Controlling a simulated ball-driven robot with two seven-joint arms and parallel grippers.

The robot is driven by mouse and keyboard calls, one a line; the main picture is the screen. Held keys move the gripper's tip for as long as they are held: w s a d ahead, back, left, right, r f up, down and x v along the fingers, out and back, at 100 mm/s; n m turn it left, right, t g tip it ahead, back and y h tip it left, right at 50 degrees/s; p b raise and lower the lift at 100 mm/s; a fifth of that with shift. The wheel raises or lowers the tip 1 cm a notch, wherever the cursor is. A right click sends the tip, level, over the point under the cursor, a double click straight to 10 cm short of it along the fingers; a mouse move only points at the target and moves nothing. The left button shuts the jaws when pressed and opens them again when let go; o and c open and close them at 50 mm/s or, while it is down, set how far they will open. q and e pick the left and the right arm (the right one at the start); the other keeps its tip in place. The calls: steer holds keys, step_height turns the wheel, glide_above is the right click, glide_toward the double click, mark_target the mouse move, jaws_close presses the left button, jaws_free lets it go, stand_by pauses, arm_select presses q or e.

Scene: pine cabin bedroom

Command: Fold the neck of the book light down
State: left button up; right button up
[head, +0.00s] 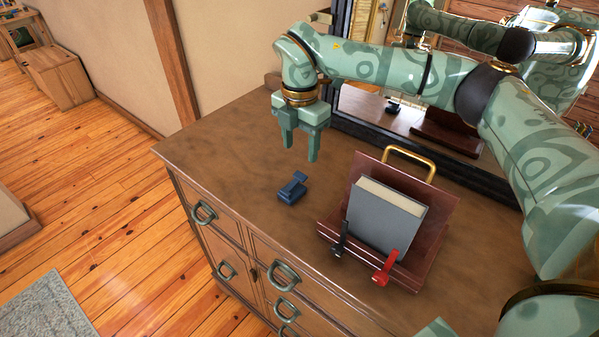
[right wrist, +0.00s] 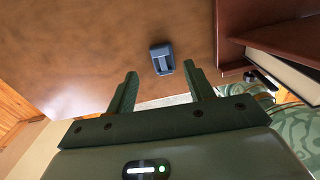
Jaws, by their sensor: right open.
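A small dark blue device, which looks like the book light (head: 291,189), lies on the wooden dresser top, left of the bookstand. A short part of it sticks up at an angle; it looks like the neck, raised. My right gripper (head: 300,153) is open and empty, pointing down above and behind the light, apart from it. In the right wrist view the light (right wrist: 162,62) shows beyond and between the open fingers (right wrist: 160,74). My left gripper is not in view.
A dark red bookstand (head: 447,203) with a brass handle holds a grey book (head: 385,222). Its black clip (head: 341,240) and red clip (head: 385,268) stand in front. A dark-framed mirror stands behind. The dresser top (head: 225,150) is clear left of the light.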

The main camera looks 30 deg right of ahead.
mark_target(300, 175)
step_height(300, 175, down, 8)
steer(key=shift+r+b, duration=0.1)
steer(key=shift+b, duration=0.6)
